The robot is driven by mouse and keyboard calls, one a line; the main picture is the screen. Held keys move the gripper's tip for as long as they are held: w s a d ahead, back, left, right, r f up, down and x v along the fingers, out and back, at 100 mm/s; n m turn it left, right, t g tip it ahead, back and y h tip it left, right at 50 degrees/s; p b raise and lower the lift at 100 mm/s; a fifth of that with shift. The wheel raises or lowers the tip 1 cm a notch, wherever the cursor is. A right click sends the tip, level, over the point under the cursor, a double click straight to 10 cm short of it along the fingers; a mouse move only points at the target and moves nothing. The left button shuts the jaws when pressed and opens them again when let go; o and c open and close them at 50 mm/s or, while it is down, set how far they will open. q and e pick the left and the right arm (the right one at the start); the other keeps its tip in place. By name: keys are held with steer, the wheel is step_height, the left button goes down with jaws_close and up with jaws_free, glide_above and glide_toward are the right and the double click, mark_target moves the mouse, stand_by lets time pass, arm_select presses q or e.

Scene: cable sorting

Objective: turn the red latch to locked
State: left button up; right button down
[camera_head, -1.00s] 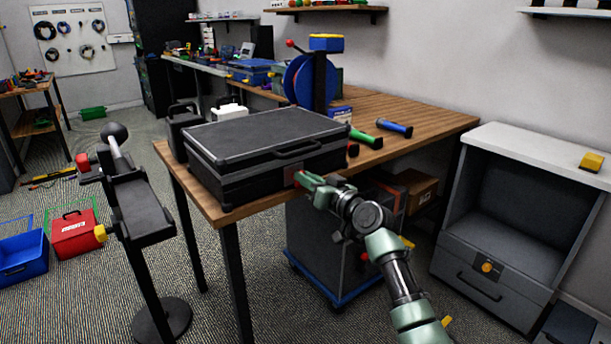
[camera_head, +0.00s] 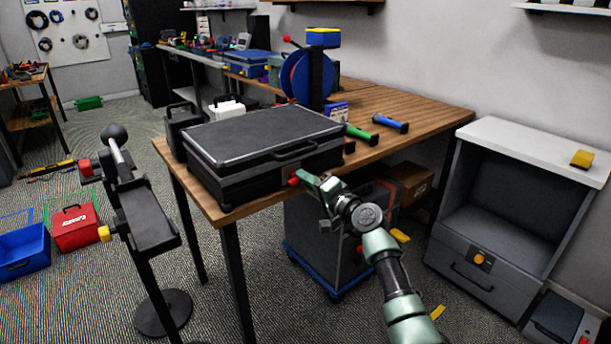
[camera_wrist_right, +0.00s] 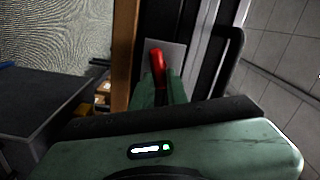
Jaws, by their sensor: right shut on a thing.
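The black case (camera_head: 262,138) lies closed near the front corner of the wooden table, its handle facing front. The red latch (camera_head: 294,181) sits on the front face of the case, below and left of the handle. My right gripper (camera_head: 302,178) is at the latch and shut on it, partly covering it. In the right wrist view the red latch (camera_wrist_right: 157,62) stands out in front of a pale plate, its lower end between the green fingers (camera_wrist_right: 160,88). The exact angle of the latch is hard to tell. My left gripper is not in view.
A green-handled tool (camera_head: 361,135) and a blue one (camera_head: 390,124) lie on the table (camera_head: 425,113) to the right. A black stand (camera_head: 145,215) is left of the table. A grey cabinet (camera_head: 520,205) stands at right. A dark bin (camera_head: 325,240) is under the table.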

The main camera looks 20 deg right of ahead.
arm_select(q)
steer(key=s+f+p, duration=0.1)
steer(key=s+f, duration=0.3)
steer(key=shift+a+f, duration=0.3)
arm_select(e)
steer(key=shift+f+m, duration=0.15)
steer(key=shift+m, duration=0.9)
steer(key=shift+f+m, duration=0.15)
steer(key=shift+m, duration=0.9)
steer(key=c, duration=1.4)
jaws_free()
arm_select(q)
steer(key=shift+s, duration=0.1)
